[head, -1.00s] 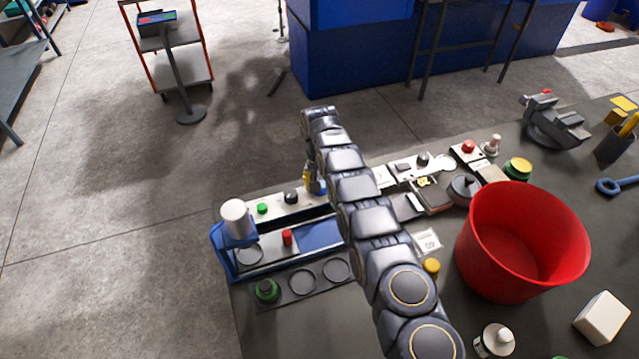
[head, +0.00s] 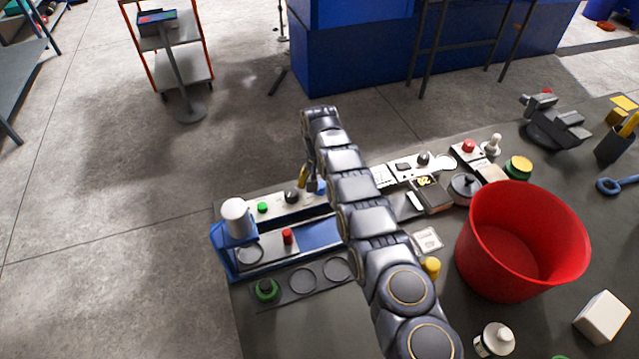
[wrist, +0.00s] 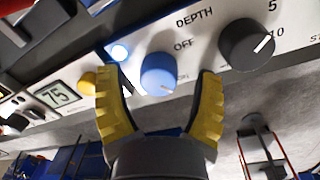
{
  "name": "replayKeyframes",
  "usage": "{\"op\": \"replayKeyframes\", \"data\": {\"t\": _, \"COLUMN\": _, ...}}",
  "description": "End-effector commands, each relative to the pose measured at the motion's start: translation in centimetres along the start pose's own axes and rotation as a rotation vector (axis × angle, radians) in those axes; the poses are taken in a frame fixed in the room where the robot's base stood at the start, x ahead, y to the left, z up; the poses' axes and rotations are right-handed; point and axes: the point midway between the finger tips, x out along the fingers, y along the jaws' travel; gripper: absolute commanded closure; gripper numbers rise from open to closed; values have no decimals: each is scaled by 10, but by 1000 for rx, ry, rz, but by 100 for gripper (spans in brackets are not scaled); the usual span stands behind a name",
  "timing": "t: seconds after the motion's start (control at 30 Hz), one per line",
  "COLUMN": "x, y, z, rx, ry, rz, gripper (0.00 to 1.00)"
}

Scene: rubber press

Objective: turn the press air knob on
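The blue knob (wrist: 158,73) sits on the white press panel in the wrist view, below the word OFF, with a white pointer mark near its lower edge. Faint lettering beside its right edge is hard to read. My gripper (wrist: 158,84) has its two yellow fingers open, one to each side of the knob, with gaps visible between them and it. In the head view my gripper (head: 304,178) is at the back edge of the press panel, partly hidden by my arm.
A dark DEPTH knob (wrist: 247,44) is right of the blue knob. A red bin (head: 522,243) stands right of my arm.

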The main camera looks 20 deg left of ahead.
Motion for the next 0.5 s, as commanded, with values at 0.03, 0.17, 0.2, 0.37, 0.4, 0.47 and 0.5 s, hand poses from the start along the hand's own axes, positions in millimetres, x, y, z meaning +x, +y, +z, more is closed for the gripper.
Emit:
{"op": "replayKeyframes", "data": {"t": 0.03, "x": 0, "y": 0, "z": 0, "rx": 1, "ry": 1, "rz": 0, "gripper": 34}}
{"op": "replayKeyframes", "data": {"t": 0.17, "x": -5, "y": 0, "z": -1, "rx": 1, "ry": 3, "rz": 0, "gripper": 34}}
{"op": "replayKeyframes", "data": {"t": 0.2, "x": -9, "y": 0, "z": -1, "rx": 1, "ry": 4, "rz": -1, "gripper": 34}}
{"op": "replayKeyframes", "data": {"t": 0.37, "x": -37, "y": 0, "z": -2, "rx": 2, "ry": 7, "rz": -2, "gripper": 34}}
{"op": "replayKeyframes", "data": {"t": 0.4, "x": -46, "y": 0, "z": -2, "rx": 2, "ry": 8, "rz": -3, "gripper": 34}}
{"op": "replayKeyframes", "data": {"t": 0.47, "x": -61, "y": 0, "z": -2, "rx": 1, "ry": 8, "rz": -3, "gripper": 34}}
{"op": "replayKeyframes", "data": {"t": 0.5, "x": -71, "y": 0, "z": -2, "rx": 1, "ry": 7, "rz": -3, "gripper": 34}}
